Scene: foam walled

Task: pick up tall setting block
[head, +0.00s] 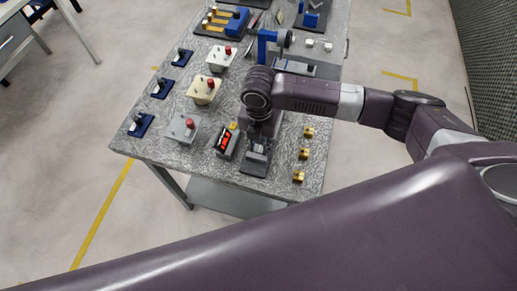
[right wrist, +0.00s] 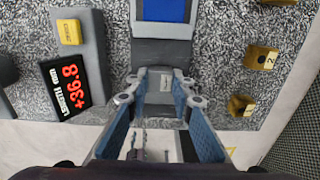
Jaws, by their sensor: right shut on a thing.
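My right gripper (head: 258,143) is over the front part of the grey speckled table, seen from above in the head view. In the right wrist view, the fingertips of my right gripper (right wrist: 160,82) stand on both sides of a grey block (right wrist: 160,92) and are shut on it. A grey part with a blue top face (right wrist: 165,10) lies just beyond the block. I cannot tell for sure that the held block is the tall setting block. The fingers hide its sides, and its lower end does not show. My left gripper is not in view.
A red digital readout (right wrist: 66,82) with a yellow button stands left of my right gripper. Several small brass blocks (head: 304,154) stand to its right, near the table's edge.

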